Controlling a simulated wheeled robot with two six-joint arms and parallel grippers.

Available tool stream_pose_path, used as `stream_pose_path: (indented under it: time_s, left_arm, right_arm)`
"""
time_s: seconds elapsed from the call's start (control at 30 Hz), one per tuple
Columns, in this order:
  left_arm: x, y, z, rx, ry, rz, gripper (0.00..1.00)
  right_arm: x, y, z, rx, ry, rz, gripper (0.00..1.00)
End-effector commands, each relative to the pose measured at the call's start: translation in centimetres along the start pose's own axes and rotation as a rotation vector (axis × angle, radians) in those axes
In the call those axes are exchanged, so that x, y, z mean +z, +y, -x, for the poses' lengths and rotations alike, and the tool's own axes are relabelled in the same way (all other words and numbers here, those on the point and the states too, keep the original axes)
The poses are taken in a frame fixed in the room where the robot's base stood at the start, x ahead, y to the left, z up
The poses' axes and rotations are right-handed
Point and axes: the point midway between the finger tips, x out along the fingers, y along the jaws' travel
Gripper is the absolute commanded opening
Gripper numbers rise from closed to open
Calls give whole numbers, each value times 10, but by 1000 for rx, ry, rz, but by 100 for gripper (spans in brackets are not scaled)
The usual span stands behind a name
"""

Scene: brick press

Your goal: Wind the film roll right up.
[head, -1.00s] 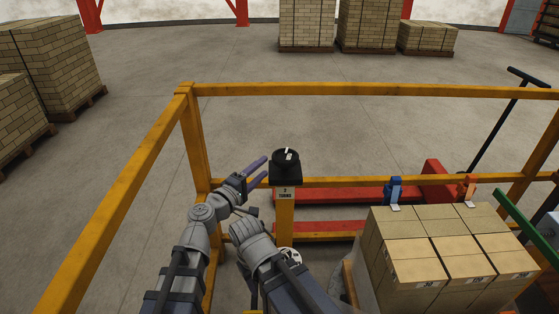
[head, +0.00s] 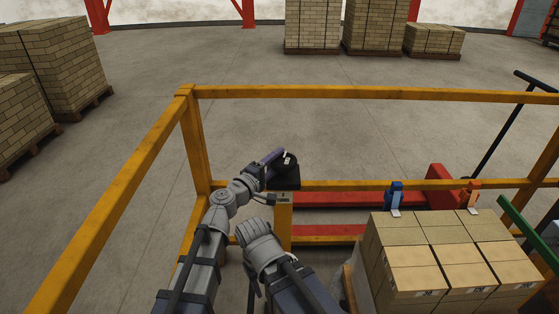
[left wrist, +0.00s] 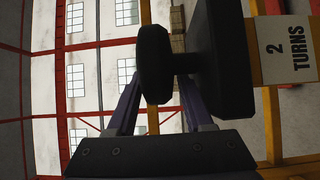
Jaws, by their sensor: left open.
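A black knob (head: 290,160) with a white mark sits on a black box (head: 285,184) on top of a yellow post (head: 284,220). The label (left wrist: 288,47) on the post reads "2 TURNS" in the left wrist view. My left gripper (head: 275,158) has purple fingers and is open at the knob. In the left wrist view the round knob (left wrist: 154,65) is between the two fingers, one on each side; I cannot tell whether they touch it. I cannot make out a film roll. My right gripper is not in view.
A yellow rail (head: 370,93) runs behind and left of the post. A stack of bricks (head: 415,255) stands at the right, with blue (head: 395,195) and orange (head: 473,194) pieces behind it. A red pallet truck (head: 440,185) is beyond.

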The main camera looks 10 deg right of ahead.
Motion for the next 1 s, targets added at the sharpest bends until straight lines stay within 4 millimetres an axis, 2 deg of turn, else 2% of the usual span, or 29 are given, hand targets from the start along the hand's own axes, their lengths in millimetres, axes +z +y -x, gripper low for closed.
stream_pose_path:
  time_s: [0.17,0.63,1.0]
  left_arm:
    - [0,0,0,0,0,0,52]
    - [0,0,1,0,0,0,0]
    - [-1,0,0,0,-22,0,0]
  right_arm:
    - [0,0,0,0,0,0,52]
    - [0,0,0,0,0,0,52]
    - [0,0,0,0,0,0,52]
